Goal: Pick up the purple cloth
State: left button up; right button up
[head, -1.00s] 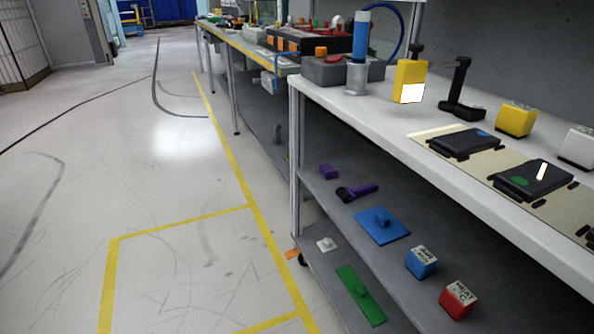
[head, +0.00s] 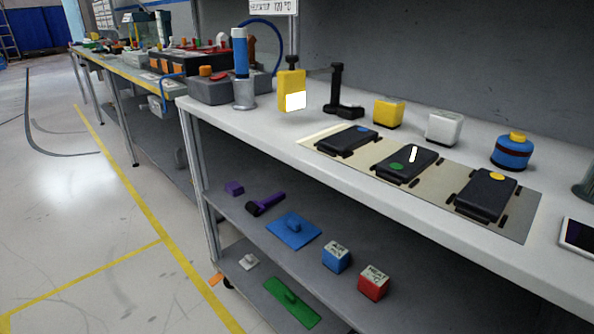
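A small purple item (head: 234,188), folded or block-shaped, lies on the middle shelf (head: 330,235) under the workbench, near its left end. It is the likeliest match for the purple cloth, but it is too small to tell whether it is fabric. A black tool with a purple handle (head: 265,204) lies just to its right, apart from it. Neither of my grippers shows in the head view.
The middle shelf also holds a blue plate with a knob (head: 293,231), a blue box (head: 336,256) and a red box (head: 373,282). A green plate (head: 292,302) lies on the lower shelf. The bench top (head: 480,225) overhangs the shelves. Floor (head: 90,220) at left is clear.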

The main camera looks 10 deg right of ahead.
aim_at(233, 188)
jog(key=i+j+z, duration=0.1)
jog(key=i+j, duration=0.15)
jog(key=i+j+z, duration=0.1)
jog(key=i+j, duration=0.15)
jog(key=i+j+z, duration=0.1)
jog(key=j, duration=0.35)
jog(key=i+j+z, duration=0.1)
jog(key=i+j, duration=0.25)
jog(key=i+j+z, duration=0.1)
jog(key=j, duration=0.25)
jog(key=i+j+z, duration=0.1)
jog(key=i+j, duration=0.15)
jog(key=j, duration=0.15)
